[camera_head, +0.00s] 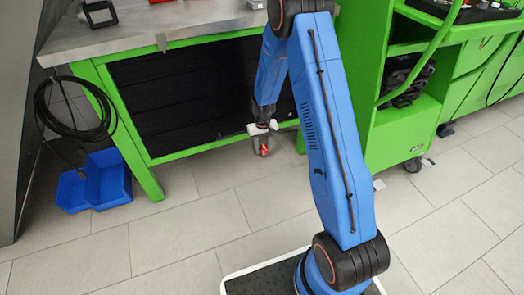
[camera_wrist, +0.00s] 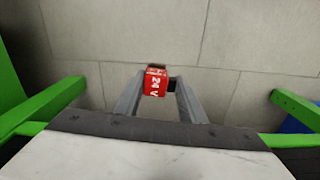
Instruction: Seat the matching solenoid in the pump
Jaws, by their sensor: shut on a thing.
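My gripper (camera_head: 263,144) hangs low in front of the green workbench, above the tiled floor. It is shut on a small red solenoid (camera_wrist: 155,84) with "24 V" in white letters on its face. The solenoid also shows as a small red spot in the head view (camera_head: 264,151). In the wrist view it sits between the two grey fingers near their tips, with a dark part at its right side. No pump can be made out in either view; the top of the bench is mostly cut off by the head view's upper edge.
The green workbench (camera_head: 125,107) with a grey top (camera_head: 150,30) stands behind my gripper. Blue bins (camera_head: 97,182) lie on the floor at the left, below a coiled black cable (camera_head: 72,130). A green wheeled cart (camera_head: 388,128) stands at the right. The floor between is clear.

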